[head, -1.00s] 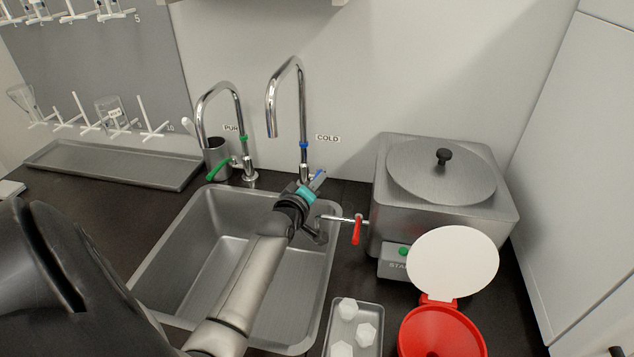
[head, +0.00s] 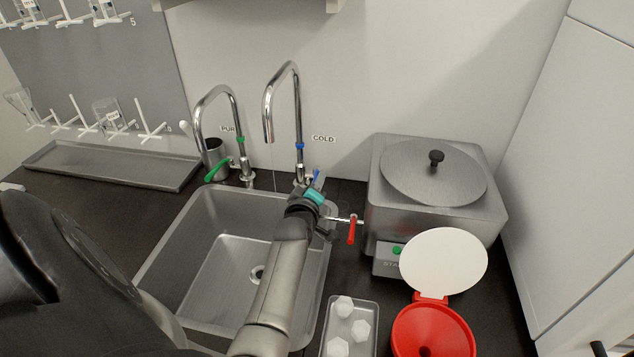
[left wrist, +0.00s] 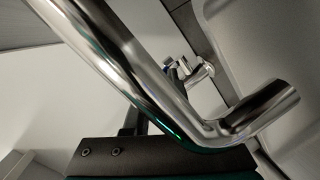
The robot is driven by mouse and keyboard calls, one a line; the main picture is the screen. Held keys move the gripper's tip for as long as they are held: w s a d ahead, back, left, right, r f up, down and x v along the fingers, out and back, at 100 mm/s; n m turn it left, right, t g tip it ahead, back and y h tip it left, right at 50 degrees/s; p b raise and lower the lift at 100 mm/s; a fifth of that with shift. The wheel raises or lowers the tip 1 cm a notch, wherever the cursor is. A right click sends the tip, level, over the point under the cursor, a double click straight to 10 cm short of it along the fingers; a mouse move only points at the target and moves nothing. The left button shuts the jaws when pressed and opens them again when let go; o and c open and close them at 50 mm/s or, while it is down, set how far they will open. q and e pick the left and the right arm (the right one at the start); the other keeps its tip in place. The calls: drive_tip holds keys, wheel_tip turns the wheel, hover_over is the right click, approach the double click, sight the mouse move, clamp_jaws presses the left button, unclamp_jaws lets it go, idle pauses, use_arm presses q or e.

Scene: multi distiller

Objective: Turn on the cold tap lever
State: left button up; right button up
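The cold tap (head: 297,110) is a tall chrome gooseneck with a blue ring, beside the "COLD" label behind the sink. Its blue lever (head: 317,175) shows just beyond my left gripper (head: 314,190), which is at the tap's base, at or very near the lever. A thin, faint stream hangs below the spout. My gripper's fingers are mostly hidden, so I cannot tell whether they are open or shut. In the left wrist view, a chrome pipe (left wrist: 135,60) crosses close in front, with a chrome fitting (left wrist: 190,72) behind it. My right gripper is not in view.
The pure tap (head: 238,125) with a green lever stands left of the cold tap. The steel sink (head: 165,235) lies below. A steel distiller (head: 415,220) with a red-handled side outlet, a red funnel (head: 440,335) and a small tray (head: 331,322) are at the right.

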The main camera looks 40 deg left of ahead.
use_arm(q)
drive_tip(key=o, duration=0.3)
drive_tip(key=shift+s+d+r+p, duration=0.25)
drive_tip(key=shift+s+d+p, duration=0.1)
drive_tip(key=shift+s+p, duration=0.35)
drive_tip(key=p+v, duration=0.9)
drive_tip(key=v, duration=0.4)
drive_tip(key=shift+s+d, duration=0.25)
drive_tip(key=shift+c, duration=0.3)
